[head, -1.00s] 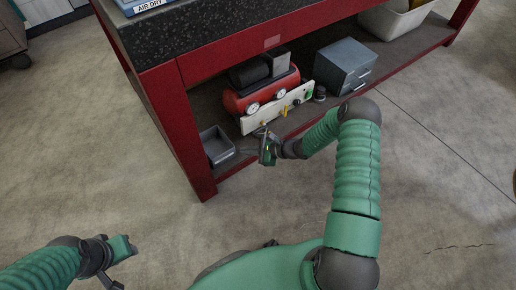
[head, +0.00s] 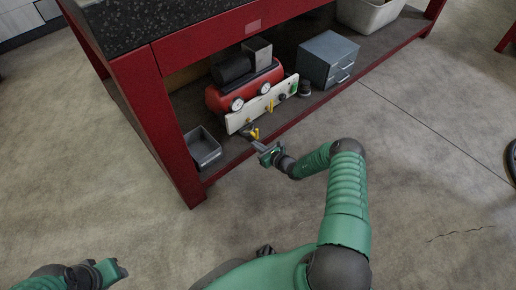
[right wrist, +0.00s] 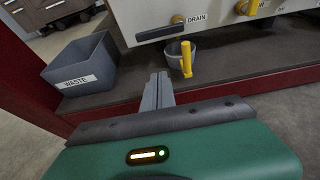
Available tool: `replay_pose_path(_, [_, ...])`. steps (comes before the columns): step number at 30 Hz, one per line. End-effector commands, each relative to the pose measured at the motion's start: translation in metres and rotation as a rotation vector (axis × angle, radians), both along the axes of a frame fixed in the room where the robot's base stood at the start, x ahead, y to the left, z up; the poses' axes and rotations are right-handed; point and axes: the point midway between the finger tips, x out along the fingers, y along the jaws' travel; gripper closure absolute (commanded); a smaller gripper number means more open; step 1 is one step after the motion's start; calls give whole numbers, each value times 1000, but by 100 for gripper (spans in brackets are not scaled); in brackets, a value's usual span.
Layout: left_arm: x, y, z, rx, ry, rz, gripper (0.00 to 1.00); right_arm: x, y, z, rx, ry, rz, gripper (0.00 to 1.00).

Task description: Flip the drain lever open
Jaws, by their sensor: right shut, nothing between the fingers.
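The white panel (right wrist: 150,12) with the DRAIN label (right wrist: 197,19) stands on the low shelf; it also shows in the head view (head: 262,106). My left gripper (head: 119,268) is far off at lower left.
A grey WASTE bin (right wrist: 75,66) stands left of the panel. A red compressor tank (head: 243,91) is behind it. A grey drawer box (head: 328,58) stands to the right. The red table leg (head: 162,130) and shelf edge bound the space. The floor in front is clear.

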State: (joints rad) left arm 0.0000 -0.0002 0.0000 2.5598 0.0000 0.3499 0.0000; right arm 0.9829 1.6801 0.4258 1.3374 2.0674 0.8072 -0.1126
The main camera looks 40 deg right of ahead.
Motion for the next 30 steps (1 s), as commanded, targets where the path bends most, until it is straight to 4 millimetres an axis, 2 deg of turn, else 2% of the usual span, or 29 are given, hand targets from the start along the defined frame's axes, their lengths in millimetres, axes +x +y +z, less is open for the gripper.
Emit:
replay_pose_path(1, [0, 0, -18, 0, 0, 0, 64, 12, 2, -13, -3, -4, 3, 100])
replay_pose_path(6, [0, 0, -48, 0, 1, 0, 64, 47, 5, -27, -2, -3, 3, 100])
replay_pose_path(8, [0, 0, -58, 0, 1, 0, 64, 59, 6, -30, -2, -3, 3, 100])
replay_pose_path(9, [0, 0, -57, 0, 1, 0, 64, 62, 4, -19, -1, -5, 2, 100])
replay_pose_path(12, [0, 0, -59, 0, 1, 0, 64, 59, 4, 1, 0, -3, 1, 100])
replay_pose_path(18, [0, 0, -63, 0, 0, 0, 64, 59, 5, 18, -1, -1, 1, 100])
replay_pose_path(30, [0, 0, -61, 0, 0, 0, 64, 58, 5, 20, 5, -1, 0, 100])
